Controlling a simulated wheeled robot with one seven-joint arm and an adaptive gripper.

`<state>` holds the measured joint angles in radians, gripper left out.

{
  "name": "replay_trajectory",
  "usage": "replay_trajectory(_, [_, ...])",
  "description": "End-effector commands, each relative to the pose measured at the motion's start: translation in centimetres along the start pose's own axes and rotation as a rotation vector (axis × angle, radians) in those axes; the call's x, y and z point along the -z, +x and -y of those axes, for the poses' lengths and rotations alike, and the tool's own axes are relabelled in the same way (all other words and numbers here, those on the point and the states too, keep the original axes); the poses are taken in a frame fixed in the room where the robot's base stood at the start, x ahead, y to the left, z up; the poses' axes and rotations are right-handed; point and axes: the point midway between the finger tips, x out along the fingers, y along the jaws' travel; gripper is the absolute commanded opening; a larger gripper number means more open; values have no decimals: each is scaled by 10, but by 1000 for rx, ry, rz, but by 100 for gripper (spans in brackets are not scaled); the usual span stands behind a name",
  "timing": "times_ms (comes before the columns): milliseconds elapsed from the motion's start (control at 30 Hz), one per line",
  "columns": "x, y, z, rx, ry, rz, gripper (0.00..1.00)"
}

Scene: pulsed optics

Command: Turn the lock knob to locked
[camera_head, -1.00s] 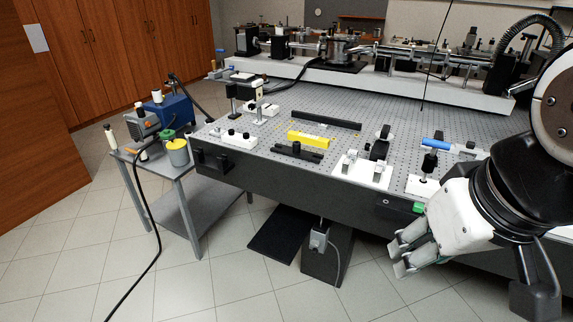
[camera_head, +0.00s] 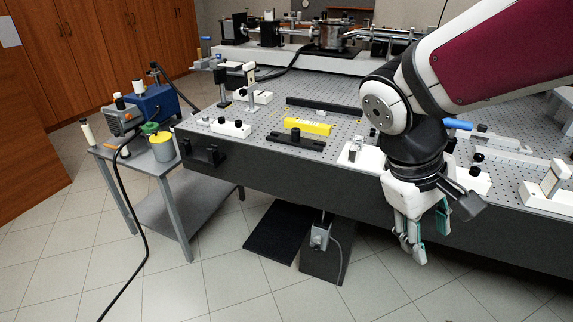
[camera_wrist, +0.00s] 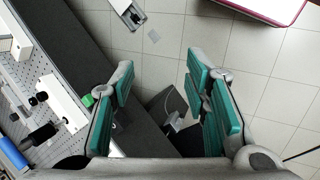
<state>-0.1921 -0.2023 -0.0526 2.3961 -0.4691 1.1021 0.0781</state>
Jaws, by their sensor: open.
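My gripper (camera_head: 425,243) hangs fingers-down in front of the optical table's dark front side, empty. In the wrist view its two green-padded fingers (camera_wrist: 160,80) stand wide apart with the floor and dark shapes beyond them. I cannot make out a lock knob for certain in the current views; my arm and gripper hide part of the table front in the head view.
The perforated optical table (camera_head: 268,84) carries a yellow block (camera_head: 307,127), a black rail (camera_head: 296,141) and white mounts. A blue cylinder (camera_wrist: 13,153) lies near the table edge. A grey cart (camera_head: 165,203) stands at the left.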

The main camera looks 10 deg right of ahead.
Motion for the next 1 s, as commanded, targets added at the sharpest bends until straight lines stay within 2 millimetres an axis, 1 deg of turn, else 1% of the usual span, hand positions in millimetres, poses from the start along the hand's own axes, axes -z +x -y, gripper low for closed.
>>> replay_trajectory(33, [18, 21, 0, -43, -53, 49, 42])
replay_trajectory(167, [52, 55, -5, -165, -173, 150, 42])
replay_trajectory(300, [92, 92, -8, -305, -306, 244, 42])
replay_trajectory(367, [110, 108, -7, -367, -367, 280, 42])
replay_trajectory(433, [133, 126, -5, -442, -437, 318, 42])
replay_trajectory(567, [175, 161, 4, -587, -572, 378, 42])
replay_trajectory(600, [189, 172, 7, -632, -614, 393, 42])
replay_trajectory(667, [209, 190, 15, -702, -677, 415, 42])
replay_trajectory(700, [223, 201, 20, -748, -721, 424, 42])
replay_trajectory(767, [243, 219, 30, -819, -788, 441, 42])
replay_trajectory(800, [256, 231, 38, -866, -831, 447, 42])
replay_trajectory(867, [276, 250, 51, -937, -899, 456, 42])
replay_trajectory(900, [289, 263, 60, -985, -944, 460, 42])
replay_trajectory(967, [307, 283, 75, -1055, -1014, 463, 42])
replay_trajectory(1000, [319, 297, 87, -1104, -1060, 461, 42])
